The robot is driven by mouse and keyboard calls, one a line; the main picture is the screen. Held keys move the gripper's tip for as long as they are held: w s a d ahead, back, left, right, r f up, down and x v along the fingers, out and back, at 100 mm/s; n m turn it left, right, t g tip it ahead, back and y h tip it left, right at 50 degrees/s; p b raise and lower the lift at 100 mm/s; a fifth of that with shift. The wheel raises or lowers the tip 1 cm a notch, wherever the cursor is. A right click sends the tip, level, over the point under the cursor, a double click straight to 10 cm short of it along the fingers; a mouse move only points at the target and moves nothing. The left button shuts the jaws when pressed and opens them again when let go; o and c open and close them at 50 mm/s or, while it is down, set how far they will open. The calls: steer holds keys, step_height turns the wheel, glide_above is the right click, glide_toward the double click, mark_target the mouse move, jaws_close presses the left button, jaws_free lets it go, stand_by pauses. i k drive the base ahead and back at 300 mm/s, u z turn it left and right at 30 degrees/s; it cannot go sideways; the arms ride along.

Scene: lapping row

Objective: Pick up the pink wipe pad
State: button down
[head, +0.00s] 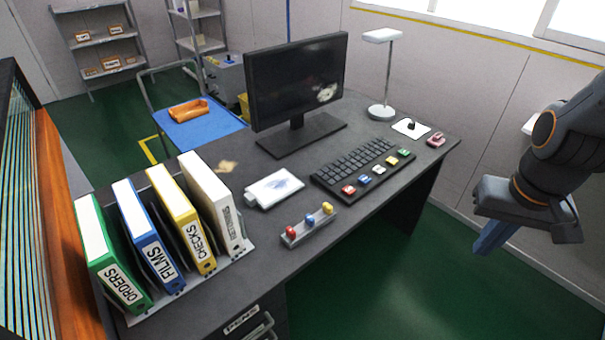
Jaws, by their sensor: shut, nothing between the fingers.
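A small pink item (436,139), which looks like the wipe pad, lies at the right end of the dark desk (300,205), near the desk's edge. It is small in the head view, so its exact shape is hard to tell. My gripper (484,250) is at the right of the head view, out past the desk's edge, with its blue fingers pointing down and left. The fingers are shut and empty. The gripper is apart from the pink item, which lies up and left of it in the picture. Nothing hides the pink item.
A white pad with a black knob (411,127) and a lamp (383,112) stand near the pink item. Left of these are a keyboard (357,165) with coloured blocks, a monitor (297,80), and several binders (118,254). Open floor (430,270) lies in front.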

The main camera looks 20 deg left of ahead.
mark_target(436, 141)
steer(key=z, duration=0.1)
steer(key=i, duration=1.85)
steer(key=u, duration=0.6)
